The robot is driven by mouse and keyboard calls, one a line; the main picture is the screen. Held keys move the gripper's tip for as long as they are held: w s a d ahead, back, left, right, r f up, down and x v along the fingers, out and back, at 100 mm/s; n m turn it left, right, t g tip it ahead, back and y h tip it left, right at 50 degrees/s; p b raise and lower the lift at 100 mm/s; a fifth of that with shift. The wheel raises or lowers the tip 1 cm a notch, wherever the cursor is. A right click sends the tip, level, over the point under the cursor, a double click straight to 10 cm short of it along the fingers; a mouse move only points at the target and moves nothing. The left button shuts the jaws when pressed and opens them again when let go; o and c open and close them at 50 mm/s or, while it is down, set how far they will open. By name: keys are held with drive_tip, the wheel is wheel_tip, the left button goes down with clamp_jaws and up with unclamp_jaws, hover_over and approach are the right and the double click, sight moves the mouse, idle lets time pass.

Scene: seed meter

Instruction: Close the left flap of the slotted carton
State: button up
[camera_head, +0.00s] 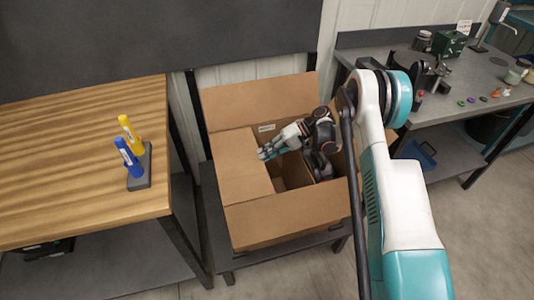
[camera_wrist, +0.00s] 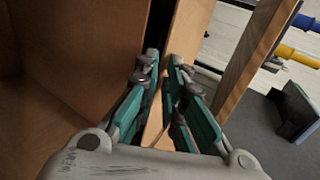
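The slotted carton (camera_head: 285,222) stands with its top open, on a low dark stand between two tables. Its left flap (camera_head: 240,168) is raised at a slant on the left side of the opening. My gripper (camera_head: 265,152) reaches over the opening from the right, with its teal fingers at the flap's inner edge. In the wrist view, the fingers of my gripper (camera_wrist: 165,75) are close together, one on each side of a thin cardboard panel (camera_wrist: 190,25). It looks pinched between them. The exact contact is partly hidden by the fingers.
The back flap (camera_head: 260,100) stands up. A wooden table (camera_head: 75,150) lies close on the left, with a yellow marker (camera_head: 131,137) and a blue marker (camera_head: 129,158) in a grey holder (camera_head: 146,175). A grey workbench (camera_head: 450,95) with small items stands right.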

idle(0.3)
drive_tip(key=v, duration=1.2)
